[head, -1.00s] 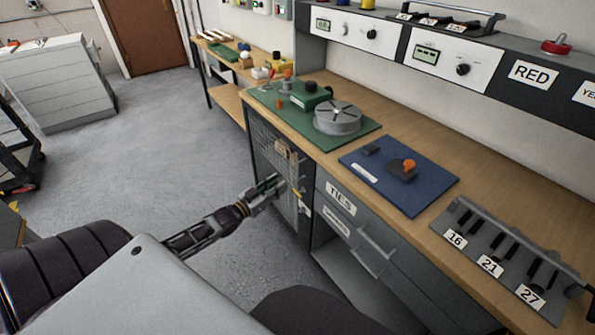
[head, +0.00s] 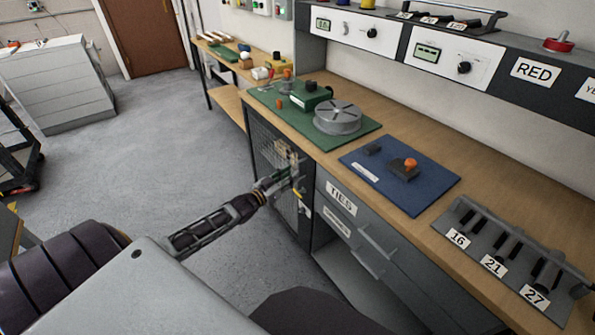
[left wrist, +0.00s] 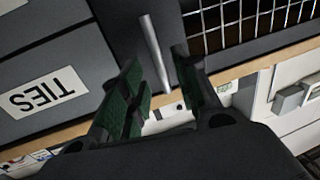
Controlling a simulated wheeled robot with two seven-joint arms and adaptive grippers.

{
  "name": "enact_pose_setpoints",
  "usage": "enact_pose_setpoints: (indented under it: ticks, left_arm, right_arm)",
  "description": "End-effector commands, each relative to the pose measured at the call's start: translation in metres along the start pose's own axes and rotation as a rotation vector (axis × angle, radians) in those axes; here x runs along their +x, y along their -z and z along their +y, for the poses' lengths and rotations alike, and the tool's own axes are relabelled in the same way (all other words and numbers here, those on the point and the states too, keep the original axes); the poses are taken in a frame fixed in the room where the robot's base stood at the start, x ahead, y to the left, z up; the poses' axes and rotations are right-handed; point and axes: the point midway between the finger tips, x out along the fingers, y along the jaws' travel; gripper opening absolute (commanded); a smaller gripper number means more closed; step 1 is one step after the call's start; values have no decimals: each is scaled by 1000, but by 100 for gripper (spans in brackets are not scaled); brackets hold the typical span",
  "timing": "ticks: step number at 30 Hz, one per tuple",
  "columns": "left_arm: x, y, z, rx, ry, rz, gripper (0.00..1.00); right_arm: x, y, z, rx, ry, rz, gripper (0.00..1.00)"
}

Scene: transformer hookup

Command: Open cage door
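The cage door (head: 262,143) is a dark-framed wire mesh panel at the left end of the workbench, and it looks closed. Its mesh also shows at the top right of the left wrist view (left wrist: 245,22). My left gripper (head: 287,178) is in front of the door's right side. In the left wrist view, my left gripper (left wrist: 160,72) is open, its green-padded fingers on either side of a grey bar handle (left wrist: 152,45). I cannot tell whether either finger touches the bar. My right gripper is not in view.
The TIES drawer (head: 340,198) is just right of the door, with an open bay below. The wooden benchtop (head: 335,160) carries a green board (head: 352,138), a blue mat (head: 425,195) and a grey rack (head: 490,225). The floor (head: 150,160) left of the door is clear.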

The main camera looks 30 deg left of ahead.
Motion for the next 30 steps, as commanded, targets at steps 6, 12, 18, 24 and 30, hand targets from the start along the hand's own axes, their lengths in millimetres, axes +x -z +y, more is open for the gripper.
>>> enact_pose_setpoints:
  ticks: [6,12,18,24,30]
  left_arm:
    - [16,0,0,0,0,2,31]
    - [29,0,0,-1,0,1,31]
    - [40,0,0,0,0,1,31]
    - [45,0,0,0,0,0,31]
    - [46,0,0,0,0,0,31]
  right_arm:
    - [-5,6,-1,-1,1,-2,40]
    - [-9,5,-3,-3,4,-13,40]
    - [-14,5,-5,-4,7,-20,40]
    - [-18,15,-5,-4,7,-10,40]
    - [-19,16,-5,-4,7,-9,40]
